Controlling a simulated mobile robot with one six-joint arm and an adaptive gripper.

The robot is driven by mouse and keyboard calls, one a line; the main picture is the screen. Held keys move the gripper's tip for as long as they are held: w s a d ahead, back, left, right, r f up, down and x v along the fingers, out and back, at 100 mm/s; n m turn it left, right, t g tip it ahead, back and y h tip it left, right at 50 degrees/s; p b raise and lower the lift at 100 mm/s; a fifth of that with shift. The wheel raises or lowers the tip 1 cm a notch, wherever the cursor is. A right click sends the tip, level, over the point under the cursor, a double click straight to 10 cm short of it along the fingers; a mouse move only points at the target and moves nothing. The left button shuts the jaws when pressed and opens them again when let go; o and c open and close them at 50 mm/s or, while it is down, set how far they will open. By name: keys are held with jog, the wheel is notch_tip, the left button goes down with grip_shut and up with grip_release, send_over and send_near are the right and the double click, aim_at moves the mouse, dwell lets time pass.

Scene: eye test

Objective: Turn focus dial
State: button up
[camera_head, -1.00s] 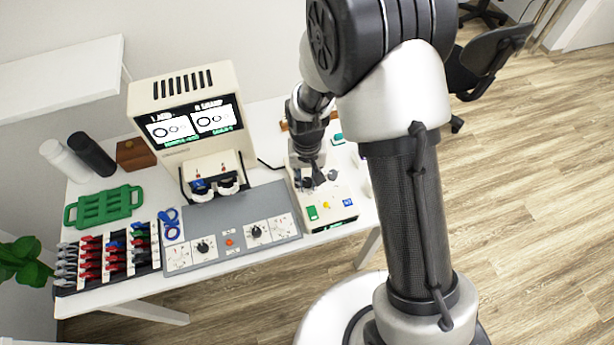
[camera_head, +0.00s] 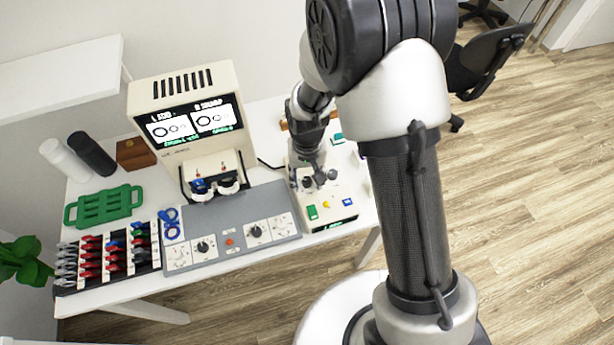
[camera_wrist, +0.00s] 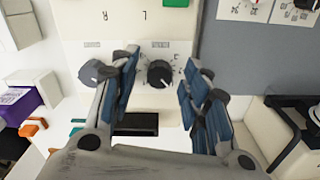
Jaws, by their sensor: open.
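A cream box (camera_head: 342,212) at the right end of the table carries two dark round dials on top. In the wrist view, one dial (camera_wrist: 160,73) sits between my open fingers, nearer the middle, apart from the right finger. The other dial (camera_wrist: 93,73) is just outside the left finger. My gripper (camera_wrist: 163,62) points at the box from above; it also shows in the head view (camera_head: 320,180), low over the box top. It holds nothing. The dial labels are too small or covered to read, so I cannot tell which one is the focus dial.
A grey panel (camera_head: 215,215) with two black knobs and a red button lies left of the box. Behind it stands a cream viewer (camera_head: 180,92) with a lit screen. A green rack (camera_head: 104,207), two bottles and a tray of coloured pieces fill the left side.

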jog(key=shift+r, duration=0.1)
notch_tip(320, 180, up, 12)
dwell(0.5)
dwell(0.4)
notch_tip(320, 180, up, 8)
jog(key=t, duration=0.1)
send_over(308, 181)
jog(key=s+d, duration=0.3)
jog(key=d, duration=0.1)
jog(key=s+d+r+t, duration=0.1)
jog(key=s+d+r, duration=0.3)
jog(key=s, duration=0.4)
jog(key=s+d+r+t, duration=0.2)
jog(key=s+d+r, duration=0.2)
jog(key=s, duration=0.4)
jog(key=shift+s+d+r+m+t, duration=0.2)
jog(key=shift+s+r+m+t, duration=0.15)
jog(key=shift+r, duration=0.35)
jog(key=shift+w, duration=0.1)
